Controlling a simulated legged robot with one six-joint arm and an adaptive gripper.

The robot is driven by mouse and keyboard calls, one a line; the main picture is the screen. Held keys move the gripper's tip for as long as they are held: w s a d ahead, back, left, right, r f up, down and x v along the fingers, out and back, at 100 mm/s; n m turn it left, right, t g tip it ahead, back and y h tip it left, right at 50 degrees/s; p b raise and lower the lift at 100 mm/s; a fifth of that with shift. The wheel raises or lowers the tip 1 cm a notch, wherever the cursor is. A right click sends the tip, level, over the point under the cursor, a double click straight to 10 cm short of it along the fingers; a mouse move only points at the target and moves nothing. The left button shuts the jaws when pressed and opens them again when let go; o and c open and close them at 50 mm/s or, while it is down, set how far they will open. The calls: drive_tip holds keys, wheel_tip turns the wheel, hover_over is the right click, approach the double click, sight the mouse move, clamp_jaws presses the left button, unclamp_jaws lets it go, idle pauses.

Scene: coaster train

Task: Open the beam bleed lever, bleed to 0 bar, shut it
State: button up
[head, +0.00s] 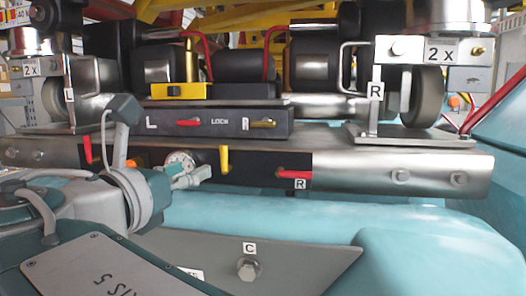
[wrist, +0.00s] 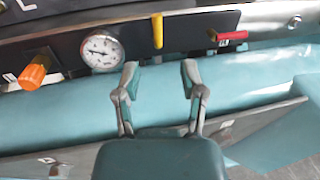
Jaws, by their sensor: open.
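A black panel on the metal beam carries a yellow lever (head: 224,160) that hangs straight down. It also shows in the wrist view (wrist: 157,31). No label marks it as the bleed lever. A round white pressure gauge (wrist: 102,52) sits to its left; the needle points left, and the numbers are too small to read. The gauge is partly hidden by my gripper in the head view. My gripper (wrist: 160,72) is open and empty, its two fingers spread just below the yellow lever in the wrist view, apart from it.
A red lever (wrist: 232,35) lies sideways right of the yellow one, above an R label. An orange knob (wrist: 36,70) sticks out left of the gauge. Another red lever (head: 87,149) hangs at the left. A box (head: 220,122) with red and yellow handles sits above the beam.

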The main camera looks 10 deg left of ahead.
sight(222, 155)
drive_tip(key=x, duration=0.9)
drive_tip(key=shift+w+f, duration=0.1)
drive_tip(key=shift+w, duration=0.65)
drive_tip(key=shift+a, duration=0.15)
drive_tip(key=shift+a, duration=0.1)
drive_tip(key=c, duration=0.4)
clamp_jaws()
drive_tip(key=shift+d, duration=0.2)
